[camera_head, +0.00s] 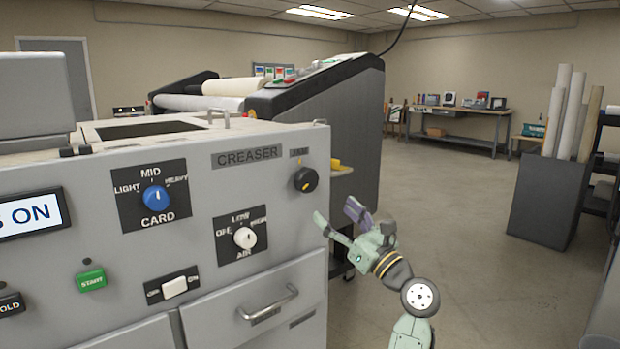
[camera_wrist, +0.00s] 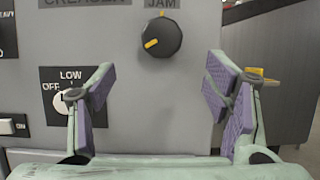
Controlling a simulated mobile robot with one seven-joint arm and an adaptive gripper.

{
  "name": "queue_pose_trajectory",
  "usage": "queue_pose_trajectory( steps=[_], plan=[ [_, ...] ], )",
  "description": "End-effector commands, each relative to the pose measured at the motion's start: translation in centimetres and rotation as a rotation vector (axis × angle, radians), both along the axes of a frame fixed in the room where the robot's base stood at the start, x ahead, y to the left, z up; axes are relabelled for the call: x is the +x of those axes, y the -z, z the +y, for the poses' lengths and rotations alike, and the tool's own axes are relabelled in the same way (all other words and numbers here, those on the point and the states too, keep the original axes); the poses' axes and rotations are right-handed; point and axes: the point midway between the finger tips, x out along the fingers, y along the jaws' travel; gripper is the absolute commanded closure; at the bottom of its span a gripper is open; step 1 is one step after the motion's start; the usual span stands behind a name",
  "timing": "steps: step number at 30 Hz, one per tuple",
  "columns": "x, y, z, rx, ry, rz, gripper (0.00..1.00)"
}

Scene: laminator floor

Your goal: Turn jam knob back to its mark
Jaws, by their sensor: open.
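The jam knob (camera_head: 306,179) is a round black knob under the JAM label, at the right end of the grey creaser panel. In the wrist view the knob (camera_wrist: 165,37) is at the top centre, its orange pointer line toward the lower left. A small orange mark (camera_wrist: 170,15) sits on the panel just above the knob, so pointer and mark are apart. My gripper (camera_head: 338,216) is open and empty, just right of and below the knob. In the wrist view its two purple-padded fingers (camera_wrist: 158,75) spread wide below the knob, not touching it.
The white AIR knob (camera_head: 245,238) and blue CARD knob (camera_head: 155,198) are left of the jam knob. A drawer handle (camera_head: 268,305) sticks out below. A dark-sided machine (camera_head: 350,120) stands behind the creaser. Open floor (camera_head: 460,210) lies to the right.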

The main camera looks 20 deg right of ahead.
Motion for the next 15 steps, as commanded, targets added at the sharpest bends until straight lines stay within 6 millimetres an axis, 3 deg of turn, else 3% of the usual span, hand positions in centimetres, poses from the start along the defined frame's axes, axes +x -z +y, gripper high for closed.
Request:
queue_pose_trajectory(
  steps=[5, 15],
  plan=[
    [0.6, -0.5, -0.1, 0.015, -0.006, 0.003, 0.29],
    [5.9, -2.9, 1.9, 0.012, -0.005, 0.003, 0.29]
  ],
)
